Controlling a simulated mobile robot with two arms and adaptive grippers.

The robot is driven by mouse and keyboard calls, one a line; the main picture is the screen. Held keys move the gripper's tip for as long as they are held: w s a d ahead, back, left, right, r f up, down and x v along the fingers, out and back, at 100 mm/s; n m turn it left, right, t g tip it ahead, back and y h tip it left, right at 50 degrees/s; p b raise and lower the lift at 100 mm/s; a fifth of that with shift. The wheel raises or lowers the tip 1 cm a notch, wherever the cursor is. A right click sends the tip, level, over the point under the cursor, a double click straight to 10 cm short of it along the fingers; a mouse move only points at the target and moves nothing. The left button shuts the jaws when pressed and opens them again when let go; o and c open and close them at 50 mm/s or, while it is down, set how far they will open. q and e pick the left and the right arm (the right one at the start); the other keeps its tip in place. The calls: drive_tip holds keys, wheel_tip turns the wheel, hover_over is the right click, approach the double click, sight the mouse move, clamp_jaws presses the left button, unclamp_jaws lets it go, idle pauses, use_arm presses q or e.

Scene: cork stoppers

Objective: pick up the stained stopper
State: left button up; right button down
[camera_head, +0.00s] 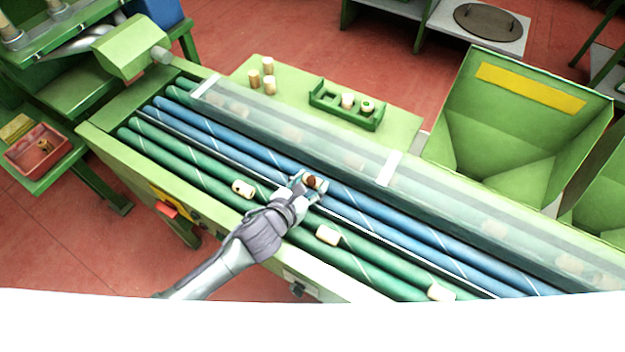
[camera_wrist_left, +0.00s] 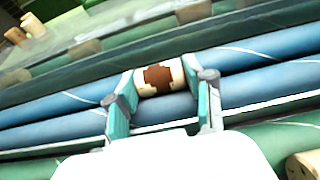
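The stained stopper (camera_head: 314,183) is a pale cork with a dark reddish-brown patch on its side. It lies lengthwise over the blue rollers, near the middle of the head view. In the left wrist view the stopper (camera_wrist_left: 160,78) spans the gap between the two teal fingertips. My left gripper (camera_head: 308,189) reaches in from the front, and its fingers (camera_wrist_left: 162,92) stand at the stopper's two ends, looking in contact with them. Whether the stopper is clear of the rollers cannot be told. My right gripper is not in view.
Plain stoppers (camera_head: 243,188) lie on the green rollers (camera_head: 200,180) in front. A clear cover (camera_head: 340,155) runs behind the blue rollers (camera_head: 250,148). Behind it are a green tray (camera_head: 325,103) with stoppers, several loose stoppers (camera_head: 268,85), and a large green bin (camera_head: 530,120).

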use_arm(q)
drive_tip(key=shift+c, duration=0.7)
